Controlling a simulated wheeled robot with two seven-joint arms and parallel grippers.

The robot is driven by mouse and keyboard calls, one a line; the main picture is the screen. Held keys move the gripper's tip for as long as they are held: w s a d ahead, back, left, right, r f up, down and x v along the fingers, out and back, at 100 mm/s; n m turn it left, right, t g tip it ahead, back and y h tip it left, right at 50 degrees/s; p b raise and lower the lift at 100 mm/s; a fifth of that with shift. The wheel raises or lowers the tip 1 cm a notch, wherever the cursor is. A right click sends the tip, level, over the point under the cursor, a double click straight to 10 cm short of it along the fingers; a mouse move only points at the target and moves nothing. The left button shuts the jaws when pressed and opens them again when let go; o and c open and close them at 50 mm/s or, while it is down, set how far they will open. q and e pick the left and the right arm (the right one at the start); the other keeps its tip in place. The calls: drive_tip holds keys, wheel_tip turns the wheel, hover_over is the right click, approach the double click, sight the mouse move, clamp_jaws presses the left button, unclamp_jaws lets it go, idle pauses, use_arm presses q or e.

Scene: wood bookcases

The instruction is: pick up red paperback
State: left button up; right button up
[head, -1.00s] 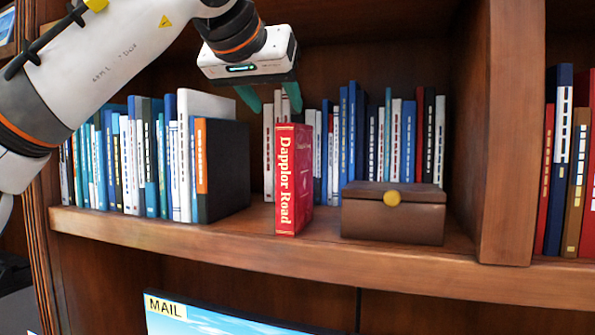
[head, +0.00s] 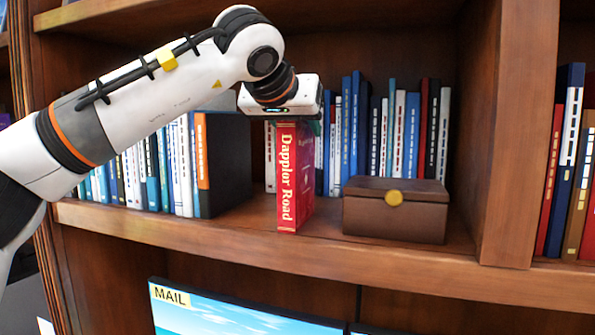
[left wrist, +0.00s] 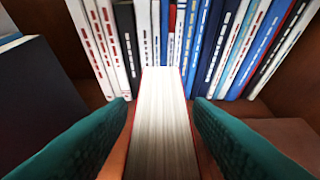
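The red paperback (head: 289,185), with "Dapplor Road" on its spine, stands upright on the shelf, spine facing out. In the left wrist view its white page block (left wrist: 160,120) shows from above, between the two green fingers. My left gripper (left wrist: 161,101) is open, one finger on each side of the book, with a narrow gap visible on both sides. In the head view the gripper body is right above the book's top, and the fingers are mostly hidden. My right gripper is in neither view.
A brown box (head: 395,212) with a yellow knob sits close to the right of the paperback. A dark book with an orange spine (head: 202,160) stands to the left. A row of books (head: 412,135) stands behind. The shelf front edge (head: 330,255) is clear.

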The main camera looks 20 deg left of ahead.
use_arm(q)
clamp_jaws()
drive_tip(key=shift+r, duration=0.15)
